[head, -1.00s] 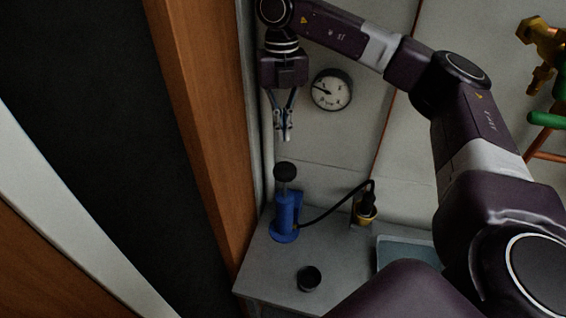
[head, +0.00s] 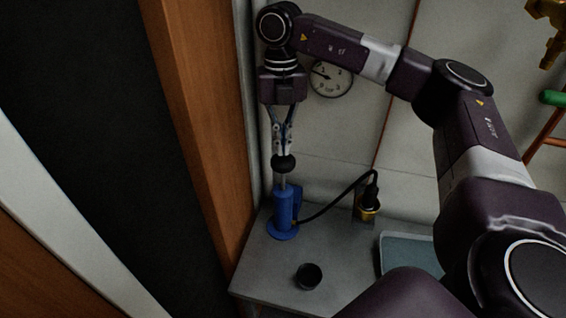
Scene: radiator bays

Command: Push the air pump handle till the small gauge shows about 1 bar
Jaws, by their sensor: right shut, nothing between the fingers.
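The air pump (head: 283,209) has a blue upright body and stands on the grey shelf by the wooden post. Its handle is a black knob (head: 284,165) on a short bare rod above the body. My right gripper (head: 282,150) points down with its fingers shut and empty, right over the knob; the tips appear to touch its top. A round white gauge (head: 331,80) with a dark needle pointing to the upper left is on the wall behind; my arm covers its top edge, and its numbers are too small to read. My left gripper is not in view.
A black hose runs from the pump to a brass fitting (head: 369,202) by the wall. A small dark cup (head: 308,276) and a blue-grey tray (head: 404,250) are on the shelf (head: 262,270). The wooden post (head: 205,150) stands close on the left.

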